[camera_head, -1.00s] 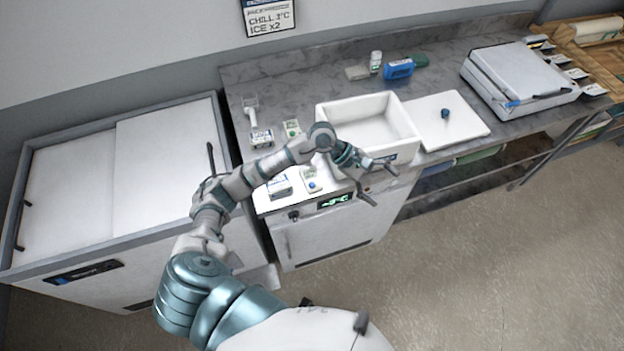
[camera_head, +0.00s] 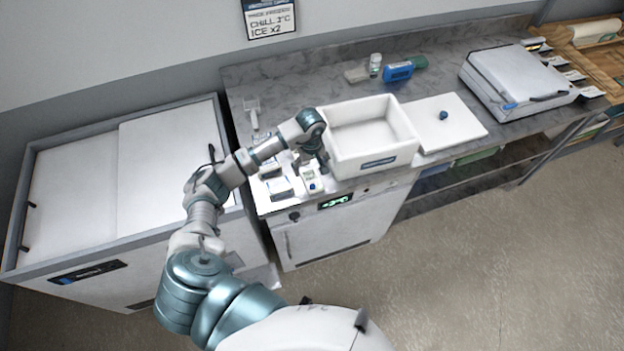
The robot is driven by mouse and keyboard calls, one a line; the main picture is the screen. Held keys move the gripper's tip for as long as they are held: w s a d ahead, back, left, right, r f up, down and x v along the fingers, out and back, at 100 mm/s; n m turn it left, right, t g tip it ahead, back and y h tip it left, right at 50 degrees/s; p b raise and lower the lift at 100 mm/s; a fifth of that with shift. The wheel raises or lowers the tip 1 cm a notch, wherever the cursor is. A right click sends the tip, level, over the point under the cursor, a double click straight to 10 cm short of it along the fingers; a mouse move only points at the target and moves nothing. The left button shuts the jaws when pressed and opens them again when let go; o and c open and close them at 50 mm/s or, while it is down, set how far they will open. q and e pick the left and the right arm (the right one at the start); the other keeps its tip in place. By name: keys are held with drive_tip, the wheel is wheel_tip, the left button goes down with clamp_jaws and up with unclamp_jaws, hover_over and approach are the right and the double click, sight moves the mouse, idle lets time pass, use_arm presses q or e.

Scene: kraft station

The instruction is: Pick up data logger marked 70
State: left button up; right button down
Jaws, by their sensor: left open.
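My left gripper (camera_head: 312,166) points down just behind this logger, beside the bin's left wall. It is open, and nothing shows between its fingers. The second greenish-faced logger, further back, is hidden behind my left arm. My right gripper is not in view.
The white bin (camera_head: 345,164) stands close to the right of my gripper. A small labelled box (camera_head: 280,190) lies left of the logger. A white board (camera_head: 462,128) with a dark blue knob lies right of the bin. A chest freezer (camera_head: 75,262) stands at left.

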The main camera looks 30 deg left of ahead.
sight(311, 178)
use_arm(q)
drive_tip(key=shift+f+p, duration=0.85)
drive_tip(key=shift+f, duration=2.25)
drive_tip(key=c, duration=1.3)
drive_tip(key=shift+o, duration=0.2)
drive_tip(key=shift+r, duration=0.1)
